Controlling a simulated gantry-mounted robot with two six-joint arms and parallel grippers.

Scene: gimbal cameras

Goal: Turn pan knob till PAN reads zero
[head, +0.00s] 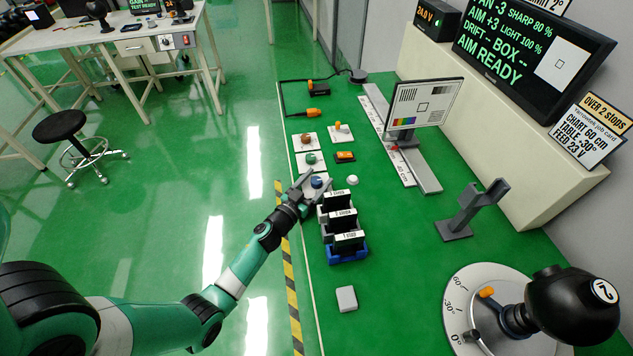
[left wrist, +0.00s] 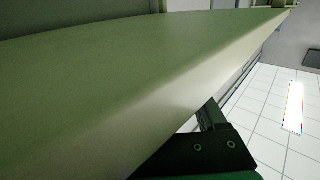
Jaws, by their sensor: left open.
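The pan reading shows on the wall monitor (head: 520,55) at upper right: "PAN -3", partly cut by the frame's top, with "AIM +3" and "AIM READY" below. Several knobs on white plates stand along the bench's left side: a reddish one (head: 306,138), a teal one (head: 310,158) and a blue one (head: 316,182). Their labels are too small to read. My left gripper (head: 313,187) is open, its fingers at the blue knob; I cannot tell whether they touch it. The left wrist view shows mostly a green bench surface and edge, with no knob visible. My right gripper is out of view.
A test chart (head: 425,104) stands on a rail behind. A black camera (head: 572,305) sits by a round dial (head: 465,290) at lower right. A grey block (head: 346,298) lies nearer me.

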